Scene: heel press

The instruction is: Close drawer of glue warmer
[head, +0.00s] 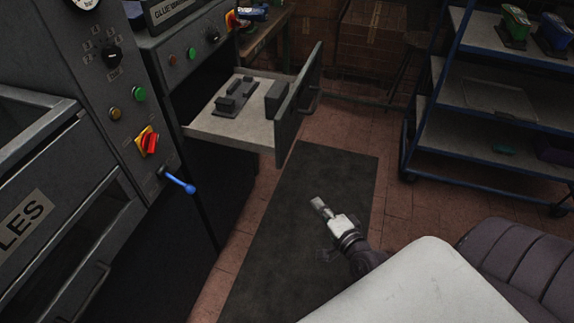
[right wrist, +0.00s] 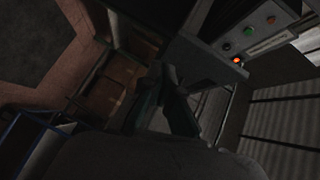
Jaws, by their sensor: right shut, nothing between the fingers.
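The glue warmer (head: 170,50) is a dark grey cabinet at the upper left of the head view. Its drawer (head: 225,130) is pulled out towards the right, with a dark front panel (head: 297,105) and a handle (head: 312,101) on the outer face. Dark blocks lie on the drawer's light tray. My right gripper (head: 319,205) is shut and empty, over the dark floor mat, in front of and below the drawer front and apart from it. The right wrist view is dark; the gripper's fingers (right wrist: 178,108) show near its middle. My left gripper is not in view.
A grey machine with knobs and a blue-handled lever (head: 178,182) stands at the left. A blue-framed shelf cart (head: 430,125) stands at the right.

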